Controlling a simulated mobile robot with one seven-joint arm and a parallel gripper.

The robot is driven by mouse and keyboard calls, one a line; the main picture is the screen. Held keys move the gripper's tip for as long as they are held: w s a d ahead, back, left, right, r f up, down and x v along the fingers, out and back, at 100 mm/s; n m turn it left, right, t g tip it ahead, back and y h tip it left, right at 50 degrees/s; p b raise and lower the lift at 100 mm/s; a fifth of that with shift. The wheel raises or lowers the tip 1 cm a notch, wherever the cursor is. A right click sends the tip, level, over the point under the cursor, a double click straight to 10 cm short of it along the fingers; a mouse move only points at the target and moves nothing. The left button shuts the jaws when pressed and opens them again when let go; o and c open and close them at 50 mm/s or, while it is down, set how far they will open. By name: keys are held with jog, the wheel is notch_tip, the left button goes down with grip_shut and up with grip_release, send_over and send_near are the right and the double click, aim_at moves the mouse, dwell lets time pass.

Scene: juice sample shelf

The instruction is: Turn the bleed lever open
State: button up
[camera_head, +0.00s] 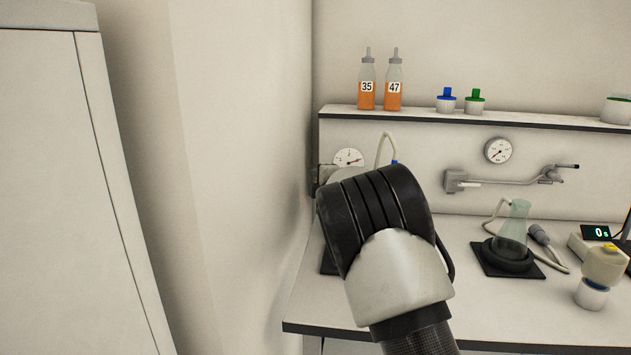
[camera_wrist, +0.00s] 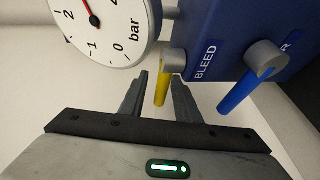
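In the wrist view, a blue valve block (camera_wrist: 215,28) carries the label BLEED. The yellow lever (camera_wrist: 161,89) hangs from a grey pivot beside that label, pointing down in the picture with a slight tilt. My gripper (camera_wrist: 160,76) is open, with one finger on each side of the yellow lever. Gaps show between the lever and both fingers; I cannot tell how deep it sits between them. In the head view my wrist hides the gripper, the block and the lever.
A blue lever (camera_wrist: 240,88) slants down-left from the same block, close right of my gripper. A round bar gauge (camera_wrist: 105,25) is close on the left. A flask (camera_head: 512,225) and a sample bottle (camera_head: 597,275) stand on the bench (camera_head: 475,325). Juice bottles (camera_head: 367,92) stand on the shelf above.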

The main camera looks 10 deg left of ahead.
jog(key=shift+w+a+f, duration=0.1)
jog(key=shift+w, duration=0.35)
grip_shut()
jog(key=s+n+g+y+p, duration=0.1)
jog(key=n+y+p, duration=0.1)
jog(key=p, duration=0.1)
jog(key=s+a+n+g+y+p, duration=0.1)
jog(key=s+n+g+y+p, duration=0.1)
jog(key=y+p, duration=0.1)
jog(key=shift+n+g+y+p, duration=0.3)
jog(key=shift+p, duration=0.2)
